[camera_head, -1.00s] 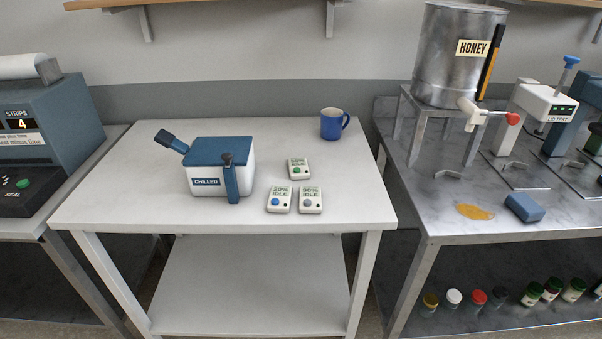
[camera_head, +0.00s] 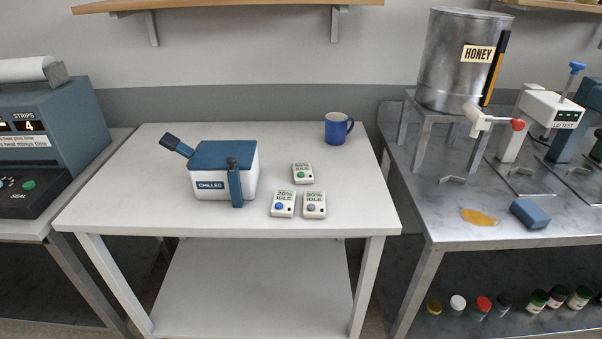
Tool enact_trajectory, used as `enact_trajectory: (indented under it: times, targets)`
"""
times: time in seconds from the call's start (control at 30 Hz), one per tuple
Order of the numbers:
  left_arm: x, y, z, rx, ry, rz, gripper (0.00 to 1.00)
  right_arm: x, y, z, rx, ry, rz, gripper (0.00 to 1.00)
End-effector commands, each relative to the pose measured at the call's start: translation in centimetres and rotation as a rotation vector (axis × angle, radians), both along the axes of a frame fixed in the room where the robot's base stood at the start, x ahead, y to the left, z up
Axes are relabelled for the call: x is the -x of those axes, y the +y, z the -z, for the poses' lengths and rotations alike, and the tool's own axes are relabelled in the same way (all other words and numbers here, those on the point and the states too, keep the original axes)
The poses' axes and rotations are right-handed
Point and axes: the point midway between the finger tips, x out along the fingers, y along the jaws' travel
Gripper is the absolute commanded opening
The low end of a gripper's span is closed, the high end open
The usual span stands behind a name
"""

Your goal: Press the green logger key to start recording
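Three small white loggers lie on the white table (camera_head: 140,185), right of its middle. The rear logger (camera_head: 303,168) has a green key (camera_head: 300,175) at its lower left. The front left logger (camera_head: 283,209) has a blue key and reads "20% IDLE". The front right logger (camera_head: 314,210) has a grey key and a display that also reads "IDLE". The rear logger's display is too small to read surely. Neither of my grippers is in view, and nothing touches the loggers.
A white box labelled "CHILLED" (camera_head: 223,178) with a blue lid stands left of the loggers. A blue mug (camera_head: 337,128) stands behind them. The table's front is clear. A steel bench at right holds a honey tank (camera_head: 464,65) and a blue sponge (camera_head: 529,213).

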Motion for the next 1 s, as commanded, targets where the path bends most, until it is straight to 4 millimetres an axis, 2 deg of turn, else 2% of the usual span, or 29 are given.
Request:
enact_trajectory:
  times: [0.03, 0.23, 1.0]
  targets:
    - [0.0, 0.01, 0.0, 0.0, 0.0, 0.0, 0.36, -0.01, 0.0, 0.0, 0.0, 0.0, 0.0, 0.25]
    - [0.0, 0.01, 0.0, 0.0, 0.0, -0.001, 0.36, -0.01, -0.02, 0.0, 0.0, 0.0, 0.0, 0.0]
    - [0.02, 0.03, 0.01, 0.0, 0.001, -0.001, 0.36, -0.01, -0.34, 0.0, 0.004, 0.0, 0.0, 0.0]
